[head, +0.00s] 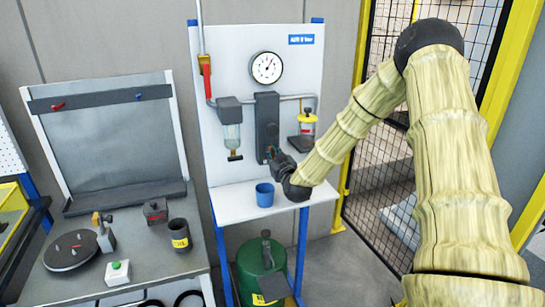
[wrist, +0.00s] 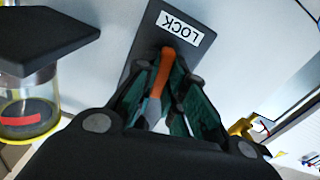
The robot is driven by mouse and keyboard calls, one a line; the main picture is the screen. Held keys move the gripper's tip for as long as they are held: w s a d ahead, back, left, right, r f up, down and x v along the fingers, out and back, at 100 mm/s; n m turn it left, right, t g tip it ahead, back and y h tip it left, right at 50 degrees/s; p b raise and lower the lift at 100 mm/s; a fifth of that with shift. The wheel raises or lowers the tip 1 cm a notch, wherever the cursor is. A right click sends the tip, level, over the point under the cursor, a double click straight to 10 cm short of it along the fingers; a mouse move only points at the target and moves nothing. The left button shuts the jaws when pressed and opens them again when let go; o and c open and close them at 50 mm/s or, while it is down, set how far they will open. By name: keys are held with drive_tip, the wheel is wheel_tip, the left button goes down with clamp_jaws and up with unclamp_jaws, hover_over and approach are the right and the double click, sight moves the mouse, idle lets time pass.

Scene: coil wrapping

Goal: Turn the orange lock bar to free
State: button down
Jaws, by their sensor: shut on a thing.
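The orange lock bar (wrist: 163,72) shows in the wrist view between my two fingers, below an upside-down LOCK label (wrist: 181,27) on a dark plate (wrist: 150,38). My gripper (wrist: 168,88) has its green finger pads on either side of the bar and is shut on it. In the wrist view the bar runs roughly up and down, slightly tilted, and its lower part is partly hidden by the fingers. In the head view my gripper (head: 272,156) is at the lower end of the dark upright housing (head: 266,112) on the white panel. The bar itself is too small to make out there.
A gauge (head: 266,67) is above the housing. A clear-bowled unit (head: 231,135) hangs to its left, and a yellow-ringed jar (head: 307,123) is to its right. A blue cup (head: 265,194) stands on the white shelf (head: 235,205) below. A mesh fence (head: 385,150) is at right.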

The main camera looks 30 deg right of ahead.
drive_tip(key=n+b, duration=1.5)
drive_tip(key=n, duration=0.1)
drive_tip(key=shift+a+f, duration=0.25)
drive_tip(key=shift+f, duration=0.15)
idle(0.4)
drive_tip(key=c, duration=1.5)
unclamp_jaws()
drive_tip(key=shift+r, duration=0.1)
drive_tip(key=shift+s, duration=0.1)
drive_tip(key=v, duration=1.1)
drive_tip(key=shift+s+a, duration=0.15)
drive_tip(key=shift+s, duration=0.25)
